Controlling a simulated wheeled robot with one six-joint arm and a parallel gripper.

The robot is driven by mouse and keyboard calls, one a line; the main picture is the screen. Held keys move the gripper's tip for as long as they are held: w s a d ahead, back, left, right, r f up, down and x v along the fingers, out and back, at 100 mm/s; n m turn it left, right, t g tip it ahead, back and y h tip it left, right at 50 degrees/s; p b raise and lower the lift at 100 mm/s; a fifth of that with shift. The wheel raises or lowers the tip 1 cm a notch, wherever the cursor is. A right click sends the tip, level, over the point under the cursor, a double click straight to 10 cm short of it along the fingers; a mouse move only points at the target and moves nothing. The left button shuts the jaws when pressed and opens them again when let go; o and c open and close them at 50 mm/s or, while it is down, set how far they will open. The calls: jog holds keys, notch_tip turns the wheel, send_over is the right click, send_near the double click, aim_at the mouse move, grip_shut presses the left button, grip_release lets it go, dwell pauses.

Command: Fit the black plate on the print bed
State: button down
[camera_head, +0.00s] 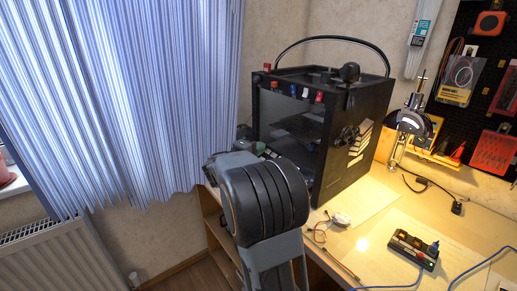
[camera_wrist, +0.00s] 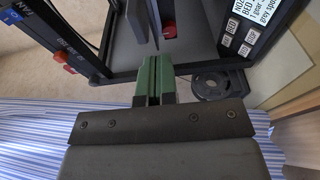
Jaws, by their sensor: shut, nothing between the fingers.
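The black box-shaped 3D printer (camera_head: 345,165) stands on the desk with its front open. Inside it, dark flat surfaces (camera_head: 298,126) show in the head view; I cannot tell the black plate from the print bed there. In the wrist view a grey flat surface (camera_wrist: 125,52) lies inside the printer frame, and narrow dark shapes (camera_wrist: 166,18) rise just beyond my fingers. My gripper (camera_wrist: 154,62) has green fingers, shut and empty, at the printer's open front. In the head view my arm hides most of it; only a bit of green shows.
A dark round piece (camera_wrist: 214,83) lies beside the printer frame. A power strip (camera_head: 413,248), cables and a small white item (camera_head: 341,219) lie on the desk (camera_head: 385,215). A blue curtain (camera_head: 120,95) hangs at the left.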

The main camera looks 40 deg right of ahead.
aim_at(274, 136)
jog(key=shift+r, duration=0.15)
jog(key=shift+r+p, duration=0.55)
jog(key=shift+r, duration=0.55)
jog(key=shift+d, duration=0.15)
jog(key=shift+s+d+b, duration=0.15)
jog(key=shift+d+b, duration=0.55)
jog(key=shift+d, duration=1.4)
jog(key=shift+s+d+b, duration=0.15)
jog(key=shift+d+b, duration=0.5)
jog(key=shift+d, duration=1.45)
jog(key=shift+w+a+f+b, duration=0.1)
jog(key=shift+a+b, duration=0.2)
jog(key=shift+a, duration=0.3)
jog(key=shift+w+a+b, duration=0.2)
jog(key=shift+a+b, duration=0.9)
jog(key=shift+a, duration=2.3)
